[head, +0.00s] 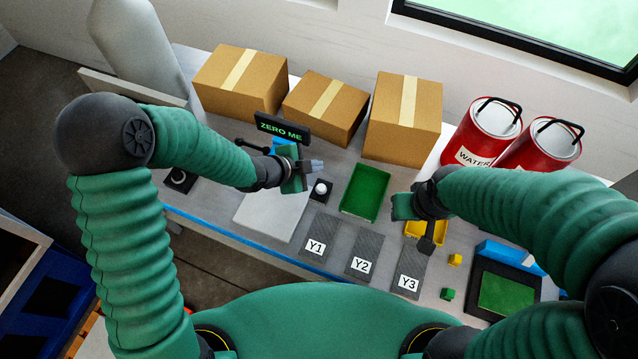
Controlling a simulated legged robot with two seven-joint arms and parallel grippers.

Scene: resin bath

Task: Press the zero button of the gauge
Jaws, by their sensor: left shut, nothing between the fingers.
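A black display (283,127) with green letters reading "ZERO ME" stands at the back left of the table, with a blue part below it. A round white knob (320,188) sits on a small black base to the right of a pale flat plate (270,215); I cannot tell for certain whether it is the zero button. My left gripper (316,165) is shut and empty, just above and behind the white knob in the picture, and appears apart from it. My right gripper (428,240) is over the yellow tray, its fingers partly hidden.
A green tray (365,192) lies between the grippers. Mats marked Y1 (318,232), Y2 (366,248) and Y3 (410,265) lie along the front. A yellow tray (412,230) is under my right gripper. Cardboard boxes (240,82) and red cans (485,135) line the back.

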